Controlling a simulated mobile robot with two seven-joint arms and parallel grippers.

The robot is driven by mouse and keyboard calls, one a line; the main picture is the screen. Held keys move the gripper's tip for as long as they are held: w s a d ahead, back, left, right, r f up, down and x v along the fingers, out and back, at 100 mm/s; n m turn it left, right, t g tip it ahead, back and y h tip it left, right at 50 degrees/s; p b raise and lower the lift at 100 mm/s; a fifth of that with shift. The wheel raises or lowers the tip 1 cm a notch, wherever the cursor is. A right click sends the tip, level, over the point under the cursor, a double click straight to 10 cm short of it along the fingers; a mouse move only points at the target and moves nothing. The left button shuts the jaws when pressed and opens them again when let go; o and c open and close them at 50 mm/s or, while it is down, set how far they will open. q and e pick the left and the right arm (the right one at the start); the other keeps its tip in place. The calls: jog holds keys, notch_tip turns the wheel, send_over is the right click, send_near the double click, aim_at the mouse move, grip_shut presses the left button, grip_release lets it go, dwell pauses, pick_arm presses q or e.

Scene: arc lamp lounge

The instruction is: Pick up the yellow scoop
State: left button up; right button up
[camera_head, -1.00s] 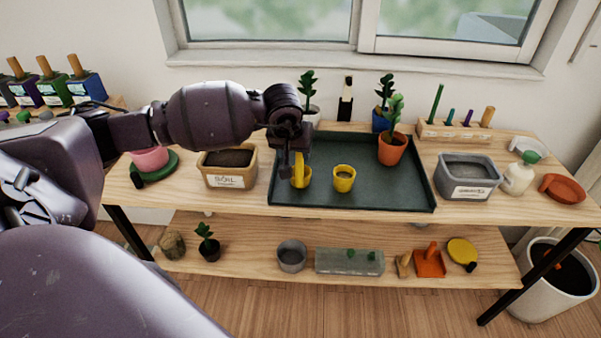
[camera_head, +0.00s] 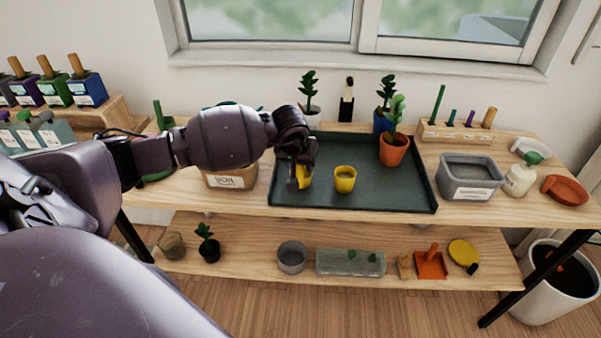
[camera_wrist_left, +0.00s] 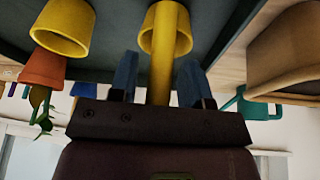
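The yellow scoop (camera_head: 305,181) is on the left part of the dark green tray (camera_head: 390,198) in the head view, partly hidden by my left gripper (camera_head: 296,182). In the left wrist view the scoop (camera_wrist_left: 165,28) shows its round cup and a straight handle. The handle lies between the two fingers of my left gripper (camera_wrist_left: 159,66). The fingers are apart, with a visible gap on each side of the handle. My right gripper is in neither view.
A yellow cup (camera_head: 345,180) stands just right of the scoop. The soil bin (camera_head: 230,180) is left of the tray, partly behind my arm. An orange pot with a plant (camera_head: 393,150) and a grey bin (camera_head: 470,175) are to the right. The tray's front right is clear.

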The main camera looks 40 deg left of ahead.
pick_arm(q)
grip_shut()
